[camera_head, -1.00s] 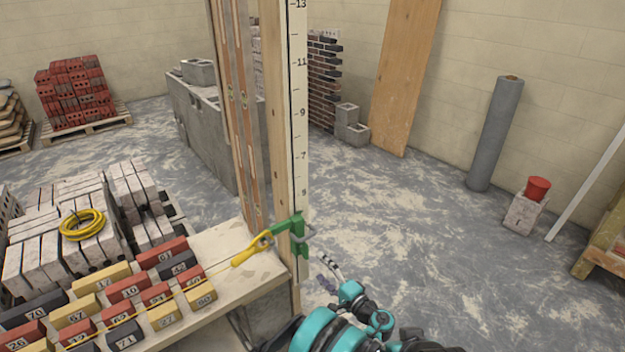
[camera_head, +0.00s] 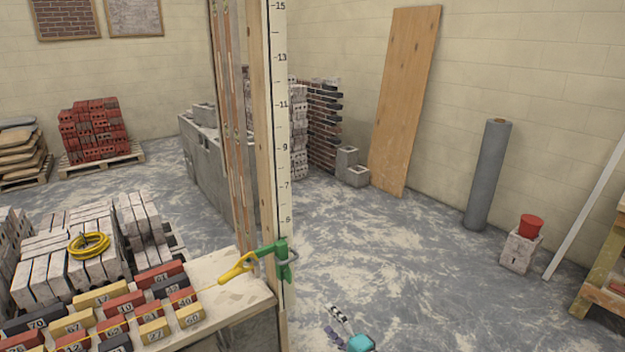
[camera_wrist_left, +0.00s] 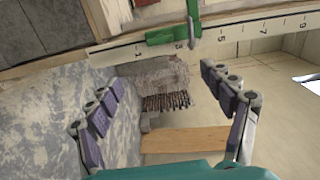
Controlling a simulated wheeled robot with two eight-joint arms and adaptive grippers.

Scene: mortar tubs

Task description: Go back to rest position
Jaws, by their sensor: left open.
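My left gripper (camera_head: 335,326) shows small at the bottom edge of the head view, right of the marked upright rod (camera_head: 279,150). Much of its arm is out of frame. In the left wrist view, its two purple-grey fingers (camera_wrist_left: 160,82) stand wide apart with nothing held between them. The green clamp (camera_head: 281,262) with its yellow handle is on the rod, up and left of the gripper and apart from it in the head view. The clamp also shows at the top of the wrist view (camera_wrist_left: 168,37). My right gripper is not in view.
A wooden bench (camera_head: 243,292) carries several numbered red, yellow and dark blocks at lower left. Paver stacks with a yellow coil (camera_head: 88,246) stand behind it. A grey block wall (camera_head: 205,165) stands beyond. The floor (camera_head: 420,270) right of the rod is clear up to the grey roll (camera_head: 488,175).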

